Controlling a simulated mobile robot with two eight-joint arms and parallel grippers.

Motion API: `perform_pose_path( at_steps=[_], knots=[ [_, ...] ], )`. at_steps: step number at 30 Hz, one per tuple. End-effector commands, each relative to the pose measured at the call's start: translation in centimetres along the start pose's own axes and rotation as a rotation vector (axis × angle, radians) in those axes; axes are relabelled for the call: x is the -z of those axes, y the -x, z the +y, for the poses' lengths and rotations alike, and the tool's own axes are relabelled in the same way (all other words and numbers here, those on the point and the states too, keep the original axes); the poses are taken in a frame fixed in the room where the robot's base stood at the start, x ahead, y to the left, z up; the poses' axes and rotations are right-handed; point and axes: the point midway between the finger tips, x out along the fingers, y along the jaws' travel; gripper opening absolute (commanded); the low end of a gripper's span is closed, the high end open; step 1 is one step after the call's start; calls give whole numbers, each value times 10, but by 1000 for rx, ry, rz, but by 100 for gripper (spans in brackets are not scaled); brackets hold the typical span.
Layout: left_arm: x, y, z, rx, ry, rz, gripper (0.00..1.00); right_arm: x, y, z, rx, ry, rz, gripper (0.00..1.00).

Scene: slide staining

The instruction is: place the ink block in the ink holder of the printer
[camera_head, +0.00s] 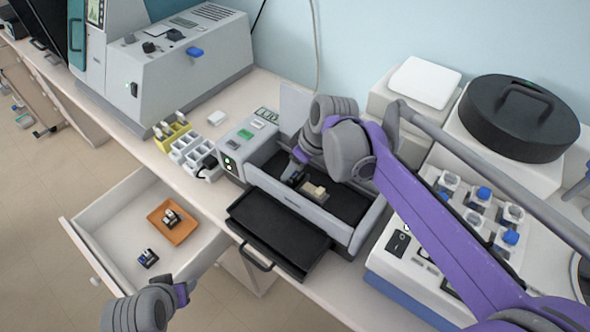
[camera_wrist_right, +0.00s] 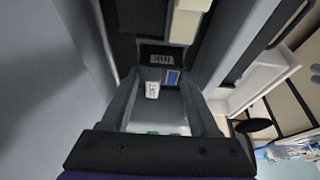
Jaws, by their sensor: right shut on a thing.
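The grey printer (camera_head: 246,143) stands on the bench with its front open. My right gripper (camera_head: 296,176) reaches into its dark interior, beside a small beige block (camera_head: 314,191). In the right wrist view the right gripper (camera_wrist_right: 160,95) is shut on the ink block (camera_wrist_right: 153,88), a dark piece with a white label and a blue patch. A dark part with a printed label, likely the ink holder (camera_wrist_right: 160,58), lies just beyond the block; I cannot tell whether they touch. My left gripper (camera_head: 184,292) is by the open drawer; its jaw opening is unclear.
The open white drawer (camera_head: 107,222) holds an orange tray (camera_head: 182,233) with a small dark block (camera_head: 171,217), and another dark block (camera_head: 148,258). The printer's black front tray (camera_head: 275,232) is out. Bottle rack (camera_head: 480,205) and a black-lidded device (camera_head: 520,118) stand right.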

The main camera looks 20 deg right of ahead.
Motion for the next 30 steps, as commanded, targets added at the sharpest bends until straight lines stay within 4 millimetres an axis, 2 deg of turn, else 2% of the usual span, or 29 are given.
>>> perform_pose_path(
  at_steps=[3,15,16,18,21,30],
  knots=[
    [-1,-1,0,0,0,-1,50,-5,-12,0,0,0,0,0],
    [-4,-3,0,0,0,-4,50,-7,-17,0,0,0,0,0],
    [-4,-3,0,0,0,-4,50,-7,-17,0,0,0,0,63],
    [-3,-3,0,0,0,-3,50,-7,-17,0,0,0,0,76],
    [-3,-3,0,0,0,-3,50,-7,-16,0,0,0,0,91],
    [-2,-2,0,0,0,-2,50,-6,-14,0,0,0,0,91]
  ],
)
